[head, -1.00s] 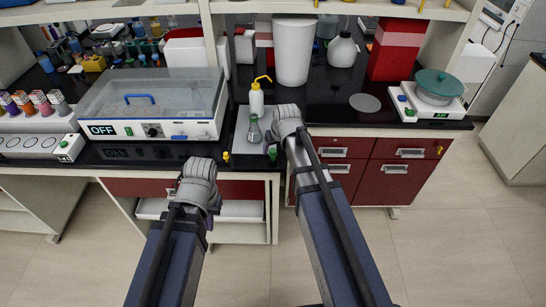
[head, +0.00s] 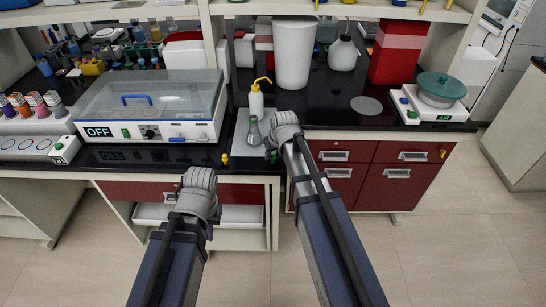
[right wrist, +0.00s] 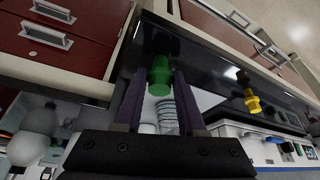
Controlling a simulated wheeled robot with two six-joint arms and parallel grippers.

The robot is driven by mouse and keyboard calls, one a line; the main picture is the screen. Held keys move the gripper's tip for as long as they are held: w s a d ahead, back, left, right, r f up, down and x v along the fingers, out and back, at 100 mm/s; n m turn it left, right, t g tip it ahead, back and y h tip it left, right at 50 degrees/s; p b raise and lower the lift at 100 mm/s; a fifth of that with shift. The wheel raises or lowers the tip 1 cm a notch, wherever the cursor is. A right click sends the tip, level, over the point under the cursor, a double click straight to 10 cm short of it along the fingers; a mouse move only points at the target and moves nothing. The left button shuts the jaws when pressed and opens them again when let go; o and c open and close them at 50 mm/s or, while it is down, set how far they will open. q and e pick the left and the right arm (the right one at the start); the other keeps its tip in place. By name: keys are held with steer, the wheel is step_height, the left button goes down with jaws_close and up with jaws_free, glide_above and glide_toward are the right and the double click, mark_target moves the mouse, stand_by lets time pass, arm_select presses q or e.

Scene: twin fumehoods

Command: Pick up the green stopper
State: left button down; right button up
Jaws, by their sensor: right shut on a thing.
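The green stopper (right wrist: 160,76) is upright on the dark bench top near its front edge. In the right wrist view it sits between the two dark fingers of my right gripper (right wrist: 161,84), which is shut on it. In the head view my right gripper (head: 272,154) reaches down at the bench edge and mostly hides the stopper. My left gripper (head: 200,190) hangs in front of the bench, left of the right arm.
A yellow stopper (head: 224,158) stands nearby on the left. A lidded shaker (head: 150,108) is left.

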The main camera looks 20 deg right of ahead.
mark_target(274, 153)
jaws_close()
arm_select(q)
steer(key=shift+r, duration=0.1)
arm_select(e)
steer(key=shift+r, duration=0.1)
